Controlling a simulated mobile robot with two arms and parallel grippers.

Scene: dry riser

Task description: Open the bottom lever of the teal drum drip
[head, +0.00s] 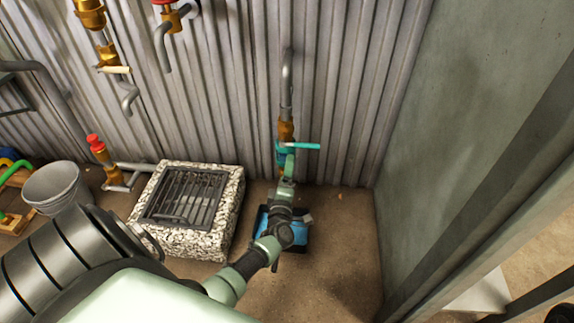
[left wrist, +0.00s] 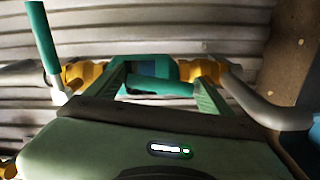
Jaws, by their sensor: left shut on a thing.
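The teal drum drip (head: 281,155) hangs on a grey pipe against the corrugated wall, with brass fittings. Its upper teal lever (head: 304,146) sticks out to the right; in the left wrist view this lever (left wrist: 42,38) is at the left edge. My left gripper (head: 287,172) is at the lower part of the drip. In the left wrist view my left gripper (left wrist: 158,92) is shut on a teal bar (left wrist: 160,88), which appears to be the bottom lever, between its two green fingers. In the head view my gripper hides this lever. My right gripper is not in view.
A blue container (head: 262,219) stands on the ground below the drip, partly hidden by my arm. A stone-edged drain grate (head: 231,208) is to the left, then a grey bucket (head: 53,185) and a red-topped valve (head: 95,142). A plain wall (head: 450,130) closes the right side.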

